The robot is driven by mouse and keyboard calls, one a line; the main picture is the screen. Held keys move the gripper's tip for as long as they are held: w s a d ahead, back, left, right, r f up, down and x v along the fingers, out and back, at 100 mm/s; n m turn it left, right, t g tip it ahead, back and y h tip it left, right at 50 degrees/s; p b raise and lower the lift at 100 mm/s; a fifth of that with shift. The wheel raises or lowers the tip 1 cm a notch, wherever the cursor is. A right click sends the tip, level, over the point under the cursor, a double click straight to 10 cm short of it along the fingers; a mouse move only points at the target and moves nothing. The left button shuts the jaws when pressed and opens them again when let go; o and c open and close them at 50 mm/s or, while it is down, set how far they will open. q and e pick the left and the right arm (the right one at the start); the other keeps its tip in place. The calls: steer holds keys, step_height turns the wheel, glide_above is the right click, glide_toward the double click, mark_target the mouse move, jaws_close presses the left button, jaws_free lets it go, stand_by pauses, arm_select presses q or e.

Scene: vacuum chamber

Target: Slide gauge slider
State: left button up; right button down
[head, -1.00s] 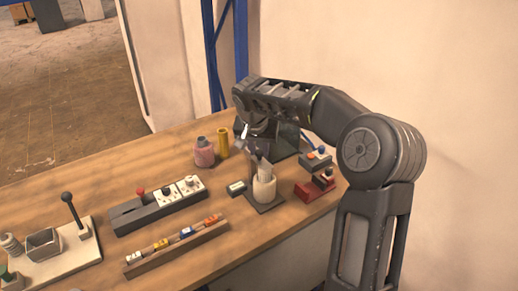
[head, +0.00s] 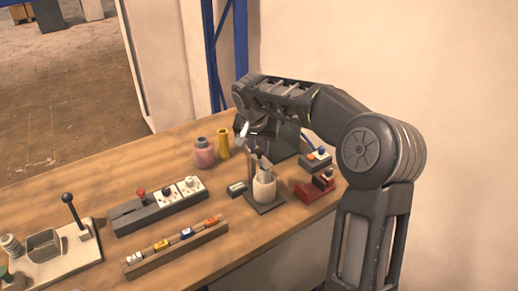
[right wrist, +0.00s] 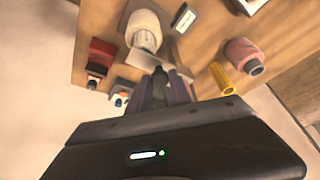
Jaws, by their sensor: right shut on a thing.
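A cream cylinder (head: 264,189) stands on a dark square base plate (head: 265,207) with a thin upright post (head: 251,166) beside it; the cylinder also shows in the right wrist view (right wrist: 144,30). A small dark block with a pale display (head: 237,188) is just left of the post, also in the right wrist view (right wrist: 184,18). I cannot tell whether it joins the post. My right gripper (right wrist: 162,78) is shut on a small dark part by the cylinder, likely the gauge slider; the fingers mostly hide it. My left gripper is not in view.
A pink bottle (head: 204,153) and yellow tube (head: 223,143) stand behind left. A red stand (head: 315,190) is close on the right. A grey switch block (head: 160,206) and a rack of small coloured pieces (head: 178,246) lie left. The wood between is clear.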

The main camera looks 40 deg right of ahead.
mark_target(259, 152)
step_height(259, 152, up, 4)
steer(key=shift+p, duration=0.5)
steer(key=shift+w+d+f, duration=0.1)
steer(key=c, duration=1.6)
jaws_free()
steer(key=o, duration=0.3)
steer(key=shift+o, duration=0.7)
steer(key=b+v, duration=0.1)
steer(key=v, duration=0.7)
steer(key=shift+f, duration=0.15)
